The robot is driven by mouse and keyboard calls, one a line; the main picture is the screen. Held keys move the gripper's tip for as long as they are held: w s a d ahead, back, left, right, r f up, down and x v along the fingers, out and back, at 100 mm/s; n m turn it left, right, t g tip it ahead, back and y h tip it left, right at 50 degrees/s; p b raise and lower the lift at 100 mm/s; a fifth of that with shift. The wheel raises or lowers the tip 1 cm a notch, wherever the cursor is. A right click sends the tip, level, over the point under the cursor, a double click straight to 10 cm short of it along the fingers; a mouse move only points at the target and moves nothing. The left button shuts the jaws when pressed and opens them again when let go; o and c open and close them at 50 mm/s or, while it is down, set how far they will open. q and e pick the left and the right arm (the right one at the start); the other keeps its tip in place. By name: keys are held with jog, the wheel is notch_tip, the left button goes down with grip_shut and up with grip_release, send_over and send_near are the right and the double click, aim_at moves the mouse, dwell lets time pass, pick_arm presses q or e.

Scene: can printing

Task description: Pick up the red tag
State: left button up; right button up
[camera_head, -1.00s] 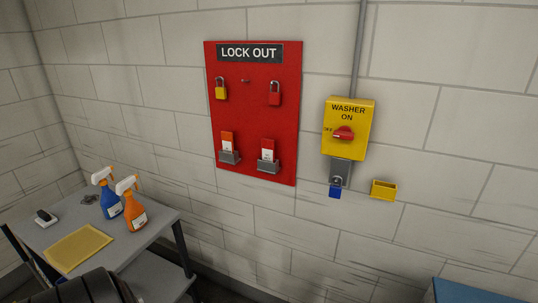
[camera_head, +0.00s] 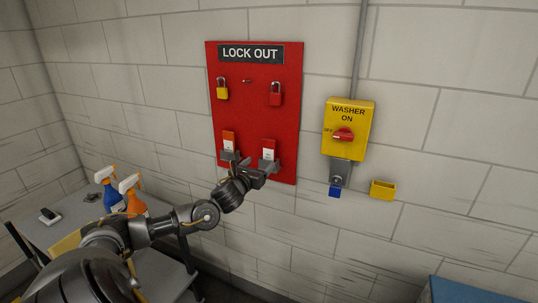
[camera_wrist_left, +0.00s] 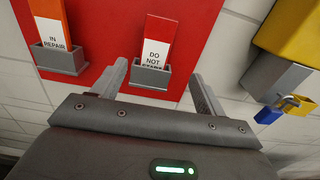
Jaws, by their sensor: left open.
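The red tag (camera_head: 269,148) stands upright in the right grey holder low on the red lock out board (camera_head: 246,120). In the left wrist view the red tag (camera_wrist_left: 157,48) reads "DO NOT" with a further line partly hidden by its holder (camera_wrist_left: 151,78). My left gripper (camera_head: 260,168) is open and empty, just in front of and below that holder. In the left wrist view its fingers (camera_wrist_left: 162,84) stand apart, one toward each side of the holder. An orange tag (camera_head: 228,140) reading "IN REPAIR" (camera_wrist_left: 52,34) sits in the left holder. My right gripper is not in view.
A yellow padlock (camera_head: 222,89) and a red padlock (camera_head: 275,94) hang above the tags. A yellow washer switch box (camera_head: 348,127) with a blue padlock (camera_head: 336,190) is to the right. Spray bottles (camera_head: 130,194) stand on the table at the lower left.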

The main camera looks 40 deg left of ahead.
aim_at(268, 152)
pick_arm(q)
jog(key=p+x, duration=0.2)
jog(key=x, duration=0.3)
jog(key=shift+s+r, duration=0.1)
jog(key=shift+w+a, duration=0.2)
jog(key=shift+w, duration=0.25)
jog(key=shift+w+a, duration=0.1)
jog(key=p+x, duration=0.3)
jog(key=x, duration=0.1)
jog(key=shift+a, duration=0.2)
jog(key=shift+w+a, duration=0.1)
jog(key=shift+w, duration=0.25)
jog(key=shift+c, duration=0.4)
jog(key=c, duration=1)
